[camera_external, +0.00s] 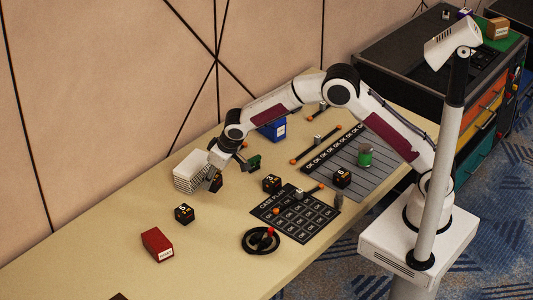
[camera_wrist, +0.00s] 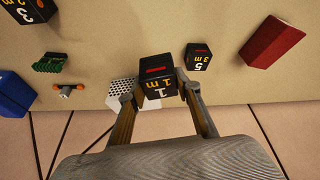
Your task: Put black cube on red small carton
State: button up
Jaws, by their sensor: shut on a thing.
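My gripper (camera_external: 216,182) is shut on a black cube (camera_wrist: 158,78) marked "1 m", seen between the two fingers in the wrist view. In the external view the held cube is mostly hidden by the fingers, beside the white stack. The small red carton (camera_external: 157,245) lies on the table at the front left, apart from my gripper. It also shows at the upper right of the wrist view (camera_wrist: 272,42). Another black cube (camera_external: 184,213), marked 5, sits between my gripper and the carton; it also shows in the wrist view (camera_wrist: 198,57).
A white stack (camera_external: 190,172) stands right beside my gripper. Black cubes marked 3 (camera_external: 271,184) and 6 (camera_external: 342,177), a blue box (camera_external: 273,130), a green item (camera_external: 253,162) and a round black stand (camera_external: 261,241) lie to the right. Table around the carton is mostly clear.

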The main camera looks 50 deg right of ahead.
jog(key=w+a+n+y, duration=0.1)
jog(key=a+n, duration=0.2)
jog(key=a, duration=1)
jog(key=n+g+y, duration=0.1)
jog(key=n, duration=0.2)
send_near(157, 244)
jog(key=w, duration=0.2)
jog(key=shift+w+d+r, duration=0.15)
jog(key=shift+w+d, duration=0.1)
jog(key=shift+w, duration=0.1)
jog(key=shift+s+a, duration=0.4)
jog(key=shift+a, duration=0.3)
jog(key=shift+f, duration=2.5)
jog(key=shift+f, duration=0.1)
jog(key=o, duration=1.1)
jog(key=shift+o, duration=0.2)
